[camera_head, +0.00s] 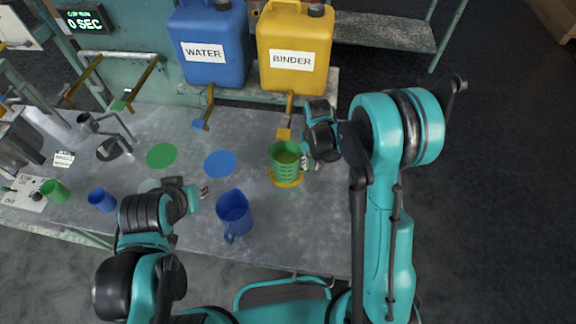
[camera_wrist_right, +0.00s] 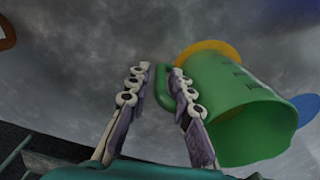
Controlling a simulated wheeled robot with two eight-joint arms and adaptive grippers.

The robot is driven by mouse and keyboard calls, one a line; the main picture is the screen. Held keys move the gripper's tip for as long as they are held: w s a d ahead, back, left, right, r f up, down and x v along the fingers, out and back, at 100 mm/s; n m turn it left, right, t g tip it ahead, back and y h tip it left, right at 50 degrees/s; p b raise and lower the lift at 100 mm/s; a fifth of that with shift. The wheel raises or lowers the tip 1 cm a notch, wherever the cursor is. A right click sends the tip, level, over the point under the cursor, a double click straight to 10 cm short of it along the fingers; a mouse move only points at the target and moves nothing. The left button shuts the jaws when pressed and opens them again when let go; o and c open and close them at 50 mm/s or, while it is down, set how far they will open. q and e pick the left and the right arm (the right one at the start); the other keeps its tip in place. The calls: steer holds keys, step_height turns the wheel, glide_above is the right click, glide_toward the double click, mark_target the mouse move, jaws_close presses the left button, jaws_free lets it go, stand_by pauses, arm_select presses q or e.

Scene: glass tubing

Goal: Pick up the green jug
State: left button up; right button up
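The green jug (camera_head: 285,172) stands upright on a yellow disc (camera_head: 288,183) below the yellow binder container's tap. Some yellow shows inside it. In the right wrist view the jug (camera_wrist_right: 235,110) is on the right, its handle (camera_wrist_right: 163,87) turned toward my gripper. My right gripper (camera_wrist_right: 158,72) is open, with a finger on each side of the handle; a gap shows between the left finger and the handle. In the head view this gripper (camera_head: 307,163) is just right of the jug, partly hidden by my arm. My left gripper (camera_head: 197,193) is over the table; its finger opening is unclear.
A blue jug (camera_head: 234,214) stands near the front edge, right of my left gripper. Blue water (camera_head: 211,40) and yellow binder (camera_head: 294,45) containers stand at the back. A green disc (camera_head: 161,156), a blue disc (camera_head: 220,164) and small green (camera_head: 55,191) and blue (camera_head: 102,199) cups are on the table.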

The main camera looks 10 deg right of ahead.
steer(key=shift+r, duration=0.1)
jaws_close()
